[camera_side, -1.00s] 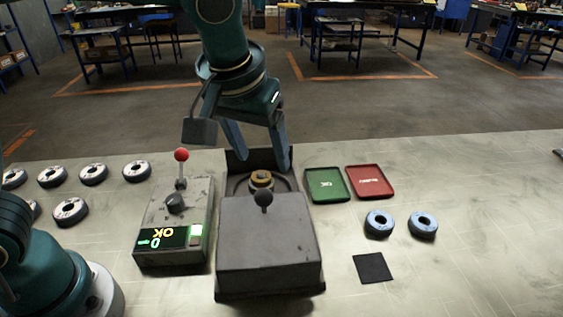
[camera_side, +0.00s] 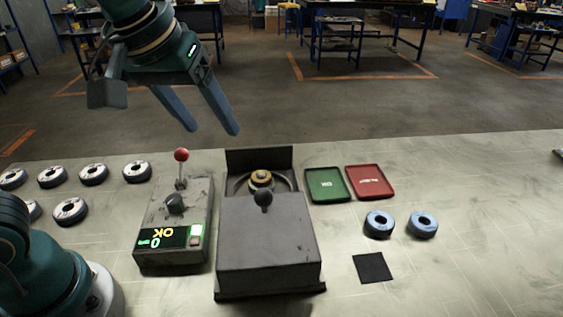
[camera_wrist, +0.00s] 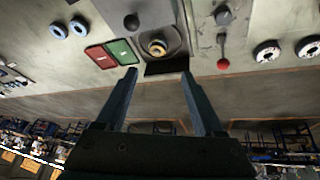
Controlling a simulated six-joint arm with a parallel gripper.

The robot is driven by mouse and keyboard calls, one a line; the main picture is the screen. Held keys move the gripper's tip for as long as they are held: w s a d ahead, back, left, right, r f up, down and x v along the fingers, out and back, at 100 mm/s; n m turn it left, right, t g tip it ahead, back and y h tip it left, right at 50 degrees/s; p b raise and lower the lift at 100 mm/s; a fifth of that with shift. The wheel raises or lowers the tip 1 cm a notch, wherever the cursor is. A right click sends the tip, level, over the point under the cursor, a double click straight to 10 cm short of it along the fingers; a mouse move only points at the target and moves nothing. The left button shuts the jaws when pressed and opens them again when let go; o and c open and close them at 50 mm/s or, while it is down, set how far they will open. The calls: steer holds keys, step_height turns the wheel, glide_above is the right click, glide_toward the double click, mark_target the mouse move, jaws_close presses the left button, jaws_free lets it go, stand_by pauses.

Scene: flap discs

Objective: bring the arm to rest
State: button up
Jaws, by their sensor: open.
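My gripper (camera_side: 213,131) is open and empty, raised above the far edge of the table, up and left of the grey machine (camera_side: 268,245). Its two blue-grey fingers are spread apart and touch nothing. In the wrist view my gripper (camera_wrist: 158,72) also shows open, with nothing between the fingers. The machine has a brass-coloured hub (camera_side: 261,180) at its back and a dark knob (camera_side: 264,199) in front of it. No disc is seen on the hub.
A control box (camera_side: 173,225) with a red-ball lever (camera_side: 181,155) and a lit OK display stands left of the machine. Several white-faced discs (camera_side: 93,174) lie farther left. Green (camera_side: 327,185) and red (camera_side: 369,182) trays, two blue discs (camera_side: 379,224) and a black pad (camera_side: 372,268) lie right.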

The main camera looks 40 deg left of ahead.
steer(key=s+a+f+m, duration=0.2)
steer(key=s+f+m, duration=0.2)
steer(key=s, duration=0.6)
steer(key=shift+f+h, duration=0.4)
steer(key=shift+f, duration=0.75)
